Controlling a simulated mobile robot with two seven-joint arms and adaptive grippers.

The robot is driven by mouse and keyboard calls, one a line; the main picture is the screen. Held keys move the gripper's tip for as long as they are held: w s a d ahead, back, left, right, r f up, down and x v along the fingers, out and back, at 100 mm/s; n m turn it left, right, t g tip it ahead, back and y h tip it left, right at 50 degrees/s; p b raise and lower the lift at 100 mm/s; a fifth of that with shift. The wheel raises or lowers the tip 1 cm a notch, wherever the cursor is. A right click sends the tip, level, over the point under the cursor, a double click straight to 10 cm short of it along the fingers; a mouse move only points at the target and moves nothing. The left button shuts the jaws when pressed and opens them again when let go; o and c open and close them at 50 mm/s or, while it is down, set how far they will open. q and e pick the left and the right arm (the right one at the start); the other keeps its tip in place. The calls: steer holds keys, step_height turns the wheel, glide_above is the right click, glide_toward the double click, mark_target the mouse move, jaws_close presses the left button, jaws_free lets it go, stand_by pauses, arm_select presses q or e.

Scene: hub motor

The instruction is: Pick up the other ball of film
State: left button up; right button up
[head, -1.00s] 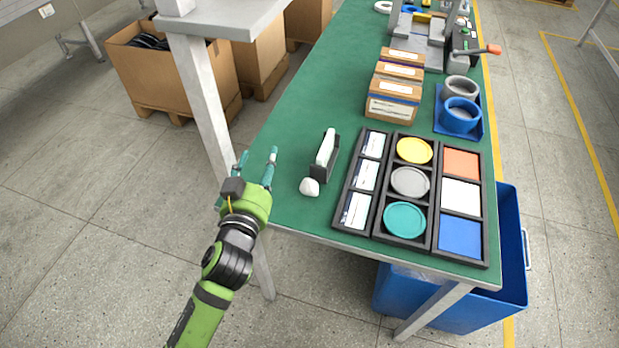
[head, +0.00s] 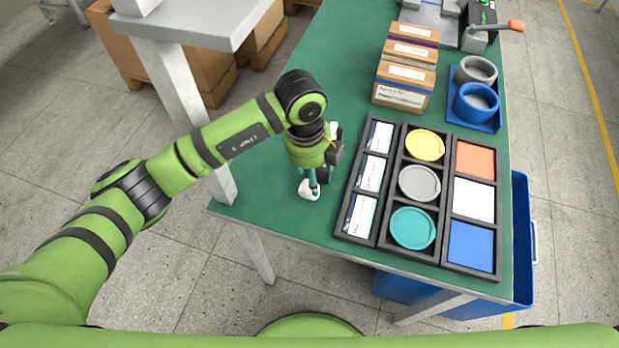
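A small white crumpled ball of film (head: 309,190) lies on the green table near its front left edge. My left gripper (head: 315,186) points down right at the ball, with its teal fingertips over and beside it. One finger overlaps the ball in the picture; I cannot tell whether the fingers touch it or how far apart they are. The ball is partly hidden by the fingers. My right gripper is not in view.
A black tray (head: 345,232) with labels, round lids and coloured squares lies to the right. A grey post (head: 180,85) rises at the table's left edge. Cardboard boxes (head: 404,86) stand farther back.

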arm_select(q)
steer(key=shift+w+a+f+y+b, duration=0.25)
steer(key=shift+a+f+b, duration=0.25)
steer(key=shift+f+b, duration=0.25)
steer(key=shift+s+f+b, duration=0.15)
steer(key=shift+f+b, duration=0.15)
steer(key=shift+f, duration=0.4)
step_height(320, 180, down, 4)
steer(key=b, duration=0.3)
steer(key=shift+d+f, duration=0.1)
steer(key=shift+d, duration=0.05)
steer(key=c, duration=0.5)
